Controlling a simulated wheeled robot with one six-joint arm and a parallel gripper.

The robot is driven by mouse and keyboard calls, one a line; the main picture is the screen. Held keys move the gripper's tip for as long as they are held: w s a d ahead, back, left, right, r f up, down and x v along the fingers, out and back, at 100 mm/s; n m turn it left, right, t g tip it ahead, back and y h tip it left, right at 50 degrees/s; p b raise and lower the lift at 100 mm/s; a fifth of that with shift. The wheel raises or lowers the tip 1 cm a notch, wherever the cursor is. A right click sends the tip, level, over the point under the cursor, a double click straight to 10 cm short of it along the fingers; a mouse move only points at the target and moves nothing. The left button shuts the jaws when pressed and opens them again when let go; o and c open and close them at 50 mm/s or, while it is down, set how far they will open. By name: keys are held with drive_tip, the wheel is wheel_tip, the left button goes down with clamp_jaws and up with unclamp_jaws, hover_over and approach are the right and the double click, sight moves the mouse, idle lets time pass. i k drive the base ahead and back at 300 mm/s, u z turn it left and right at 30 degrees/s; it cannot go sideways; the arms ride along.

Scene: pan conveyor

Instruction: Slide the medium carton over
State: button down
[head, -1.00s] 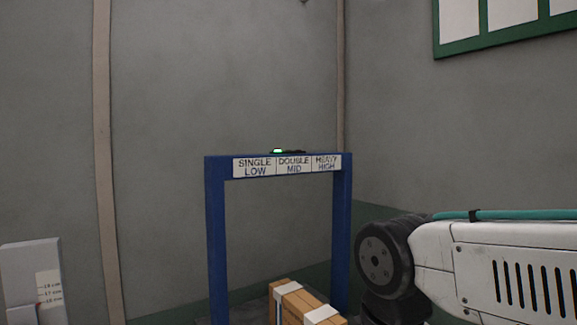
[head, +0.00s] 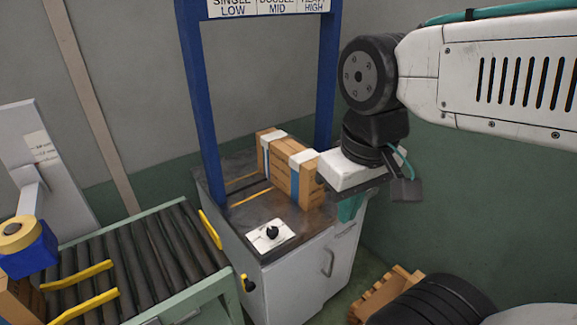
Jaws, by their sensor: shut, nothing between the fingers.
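Another brown carton (head: 14,302) is cut off at the lower left edge, by the roller conveyor; which one is the medium carton is not marked. My gripper (head: 350,205) hangs at the right of the carton on the cabinet, over the cabinet's right side. Its white body is close to the carton's right end; I cannot tell whether they touch. Its fingers are shut and empty, mostly hidden below the body.
The blue frame (head: 201,100) rises around the carton with a sign (head: 268,5) on top. A knob plate (head: 271,234) lies on the cabinet's front part. The roller conveyor (head: 135,262) with yellow guides is at the left. A wooden pallet (head: 385,295) is on the floor at the right.

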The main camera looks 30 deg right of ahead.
sight(302, 186)
drive_tip(key=k, duration=1)
drive_tip(key=u, duration=0.95)
drive_tip(key=i, duration=1.15)
drive_tip(key=z, duration=1.35)
